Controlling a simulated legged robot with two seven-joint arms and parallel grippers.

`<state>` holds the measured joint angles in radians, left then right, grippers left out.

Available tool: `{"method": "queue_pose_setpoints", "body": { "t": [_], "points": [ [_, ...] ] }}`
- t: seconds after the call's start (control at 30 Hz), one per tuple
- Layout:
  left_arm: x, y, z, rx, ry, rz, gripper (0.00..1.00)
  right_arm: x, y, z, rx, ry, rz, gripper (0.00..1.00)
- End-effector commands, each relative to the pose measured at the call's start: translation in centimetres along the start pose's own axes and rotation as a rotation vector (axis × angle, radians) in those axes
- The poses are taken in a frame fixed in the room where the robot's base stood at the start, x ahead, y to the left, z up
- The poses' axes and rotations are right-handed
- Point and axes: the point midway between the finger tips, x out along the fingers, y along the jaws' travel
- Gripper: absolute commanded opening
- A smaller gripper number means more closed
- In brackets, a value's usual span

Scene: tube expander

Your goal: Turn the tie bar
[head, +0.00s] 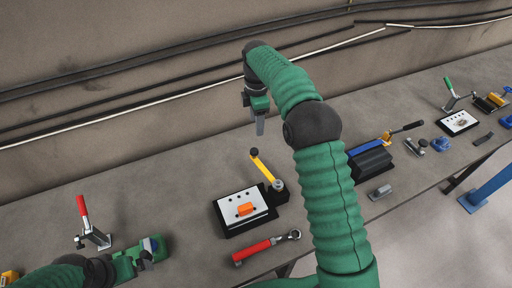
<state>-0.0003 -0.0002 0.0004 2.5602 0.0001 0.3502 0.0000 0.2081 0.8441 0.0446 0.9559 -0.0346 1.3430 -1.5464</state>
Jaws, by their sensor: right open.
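A yellow bar (262,166) with a black knob at its upper end stands tilted beside a black block with a white top plate (230,212); it may be the tie bar, but I cannot be sure. Its lower end meets a metal pivot (278,186) at the block's right corner. An orange piece (245,209) sits on the white plate. My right gripper (260,126) is open and hangs above the bench, behind the yellow bar in the picture and apart from it, fingers pointing down. My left gripper (153,251) is low at the left; its fingers are too small to read.
A red-handled ratchet wrench (265,246) lies in front of the block. A red-handled toggle clamp (88,228) stands near my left gripper. A black block with a blue strip (372,160) and several tools are to the right. A wall with cables runs behind the bench (178,178).

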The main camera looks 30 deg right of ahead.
Motion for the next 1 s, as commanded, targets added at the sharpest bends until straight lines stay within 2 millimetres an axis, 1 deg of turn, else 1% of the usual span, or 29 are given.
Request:
{"method": "queue_pose_setpoints", "body": {
  "t": [0.03,0.3,0.4,0.5,0.6,0.67,0.87,0.9,1.0],
  "points": [
    [-0.1,0.0,0.0,0.000,0.000,0.000,1.00,1.4,-0.1,-0.1,0.000,0.000,-0.006,0.53],
    [-1.0,0.0,-0.2,-0.001,0.000,0.000,1.00,8.3,-0.2,-0.1,0.002,0.000,-0.003,0.53],
    [-1.4,0.0,-0.3,-0.001,0.000,0.000,1.00,10.5,-0.2,0.0,0.002,0.000,-0.002,0.53],
    [-1.6,0.0,-0.4,-0.001,0.000,0.000,1.00,12.2,-0.1,-0.1,0.002,0.000,-0.001,0.53],
    [-1.7,0.0,-0.4,-0.001,0.000,0.000,1.00,13.2,-0.1,-0.1,0.002,0.001,0.001,0.53],
    [-1.7,0.0,-0.4,-0.001,0.000,0.000,1.00,13.5,0.0,-0.1,0.002,0.001,0.002,0.53],
    [-1.7,0.0,-0.4,0.000,0.000,0.000,1.00,13.6,0.0,-0.1,0.002,0.001,0.002,0.53],
    [-1.7,0.0,-0.4,0.000,0.000,0.000,1.00,13.6,-0.1,-0.1,0.002,0.001,0.002,0.52],
    [-1.7,0.0,-0.4,-0.001,0.000,0.000,1.00,13.6,-0.1,-0.1,0.002,0.001,0.002,0.39]
  ]
}}
